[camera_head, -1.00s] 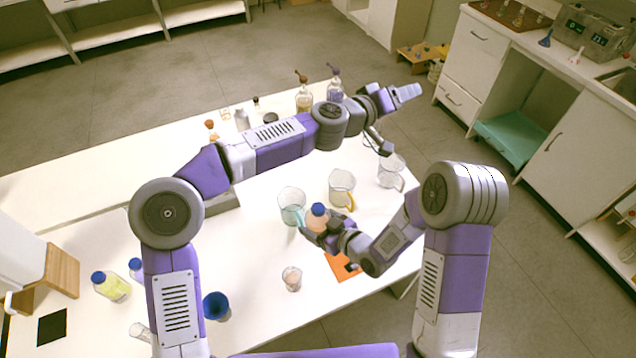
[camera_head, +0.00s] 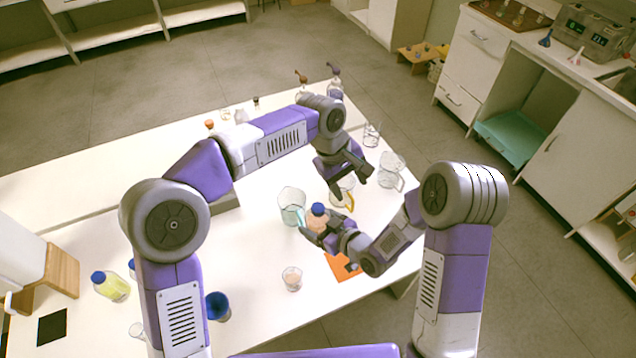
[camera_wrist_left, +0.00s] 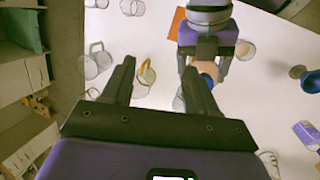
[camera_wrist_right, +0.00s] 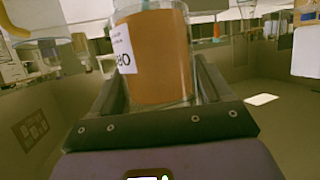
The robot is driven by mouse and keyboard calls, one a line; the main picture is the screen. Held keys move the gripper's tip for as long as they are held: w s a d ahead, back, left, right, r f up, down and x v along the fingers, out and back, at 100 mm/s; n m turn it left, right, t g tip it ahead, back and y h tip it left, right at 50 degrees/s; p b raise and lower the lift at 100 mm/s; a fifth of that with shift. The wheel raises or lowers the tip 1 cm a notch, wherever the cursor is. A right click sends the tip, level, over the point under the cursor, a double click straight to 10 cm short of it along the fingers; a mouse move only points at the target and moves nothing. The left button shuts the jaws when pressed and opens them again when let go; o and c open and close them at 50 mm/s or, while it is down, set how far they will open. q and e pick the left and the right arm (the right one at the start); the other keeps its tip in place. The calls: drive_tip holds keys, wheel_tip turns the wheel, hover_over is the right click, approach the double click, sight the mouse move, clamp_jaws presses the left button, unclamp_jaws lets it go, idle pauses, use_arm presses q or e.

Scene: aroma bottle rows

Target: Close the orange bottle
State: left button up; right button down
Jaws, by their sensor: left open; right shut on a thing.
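The orange bottle (camera_head: 318,221) has a blue cap (camera_head: 318,209) on its top; whether the cap is tight cannot be told. My right gripper (camera_head: 325,228) is shut around the bottle's body. In the right wrist view the bottle's orange body and white label (camera_wrist_right: 125,50) fill the space between the fingers; its top is out of frame. My left gripper (camera_head: 352,190) is open and empty, above the table, up and to the right of the bottle. In the left wrist view the bottle (camera_wrist_left: 207,68) is partly hidden by my right gripper, beside the left fingers.
Glass beakers stand close by: one with a teal handle (camera_head: 291,203), one with a yellow handle (camera_head: 334,184), and a clear one (camera_head: 391,172). An orange mat (camera_head: 345,270) and a small beaker (camera_head: 292,279) lie nearer.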

sight(318, 207)
use_arm(q)
drive_tip(key=a+n+y, duration=0.1)
drive_tip(key=a, duration=0.1)
drive_tip(key=a+n+y, duration=0.1)
drive_tip(key=a, duration=0.1)
drive_tip(key=a+n+y, duration=0.1)
drive_tip(key=a, duration=0.2)
drive_tip(key=shift+w+f+n+y, duration=0.1)
drive_tip(key=shift+w+n+y, duration=0.05)
drive_tip(key=shift+n+y, duration=0.15)
drive_tip(key=shift+d, duration=0.1)
drive_tip(key=shift+f, duration=0.1)
drive_tip(key=shift+f, duration=3.95)
